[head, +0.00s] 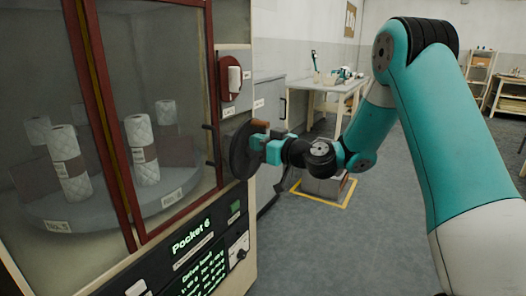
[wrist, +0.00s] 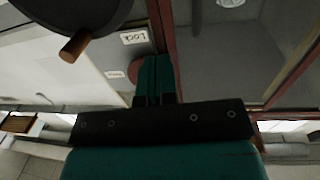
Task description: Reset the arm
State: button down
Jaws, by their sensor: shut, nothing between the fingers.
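My arm, teal and black, reaches in from the right in the head view. My gripper (head: 257,143) is at the right edge of the cabinet, right by a dark round wheel (head: 238,152) with a brown handle (head: 261,126). In the wrist view the teal fingers of my gripper (wrist: 153,62) are together, with nothing between them. The wheel (wrist: 52,12) and its brown handle (wrist: 73,48) show there at the upper left, apart from the fingers in the picture. Whether the gripper touches the wheel is unclear in the head view.
The cabinet has red-framed glass (head: 150,100); behind it, white wadding rolls (head: 69,163) stand on a round grey carousel (head: 110,208). A lit panel reads "Pocket 6" (head: 191,235). A box stands in a yellow floor square (head: 323,204). A table (head: 330,86) is behind. Grey floor is open below.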

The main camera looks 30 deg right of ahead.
jog(key=s+a+r+n+g+y, duration=0.15)
jog(key=s+a+n+g, duration=0.25)
jog(key=s+a+g, duration=0.8)
jog(key=s+a+f+m+g+h, duration=0.1)
jog(key=s+g+h, duration=0.15)
jog(key=s, duration=1.05)
jog(key=s+f+m+g+h, duration=0.1)
jog(key=s+f+g+h, duration=0.15)
jog(key=s, duration=0.95)
notch_tip(320, 180, up, 18)
jog(key=t+p, duration=0.1)
jog(key=p, duration=1.5)
jog(key=shift+w+a+p, duration=0.2)
jog(key=shift+w+p, duration=0.2)
jog(key=shift+f+h, duration=0.1)
jog(key=shift+h, duration=0.15)
